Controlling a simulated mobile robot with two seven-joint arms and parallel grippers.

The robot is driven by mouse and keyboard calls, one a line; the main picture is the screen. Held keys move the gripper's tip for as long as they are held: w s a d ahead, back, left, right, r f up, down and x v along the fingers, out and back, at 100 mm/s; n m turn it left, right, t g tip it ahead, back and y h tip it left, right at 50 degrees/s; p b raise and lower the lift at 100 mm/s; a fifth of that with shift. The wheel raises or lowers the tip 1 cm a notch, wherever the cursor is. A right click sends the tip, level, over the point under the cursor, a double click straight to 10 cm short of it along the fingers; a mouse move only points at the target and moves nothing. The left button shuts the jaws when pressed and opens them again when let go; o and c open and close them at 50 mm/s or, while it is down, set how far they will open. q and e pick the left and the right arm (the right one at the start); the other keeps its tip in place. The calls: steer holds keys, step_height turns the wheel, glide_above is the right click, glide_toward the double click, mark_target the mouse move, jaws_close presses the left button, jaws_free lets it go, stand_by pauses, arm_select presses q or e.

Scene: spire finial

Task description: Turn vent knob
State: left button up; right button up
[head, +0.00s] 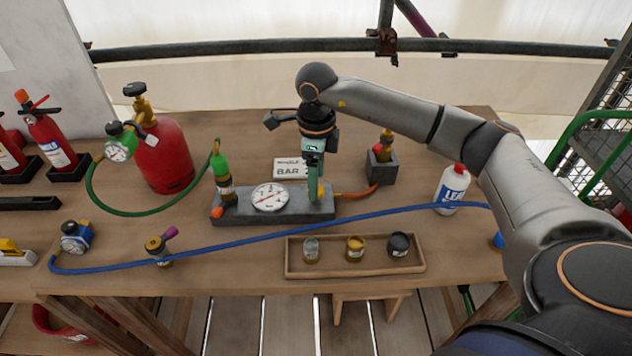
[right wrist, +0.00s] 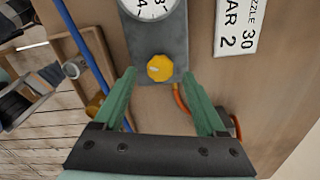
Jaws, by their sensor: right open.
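The vent knob (right wrist: 160,68) is a yellow faceted knob at the end of the grey gauge block, below the round white dial (right wrist: 150,5) in the right wrist view. In the head view the knob (head: 321,190) shows only as a bit of yellow behind my right gripper. My right gripper (head: 314,185) points down over the right end of the grey block (head: 240,214). In the right wrist view its two green fingers (right wrist: 160,75) are open, one on each side of the knob in the picture, with gaps to it. I cannot tell the height difference.
A blue hose (head: 300,232) crosses the bench in front of the block. A wooden tray (head: 330,270) with small jars lies nearer. A red cylinder (head: 167,155) stands left, a white bottle (head: 452,187) right. An orange hose (head: 357,194) leaves the block's right end.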

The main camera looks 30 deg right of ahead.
steer(key=shift+f, duration=1.05)
jaws_close()
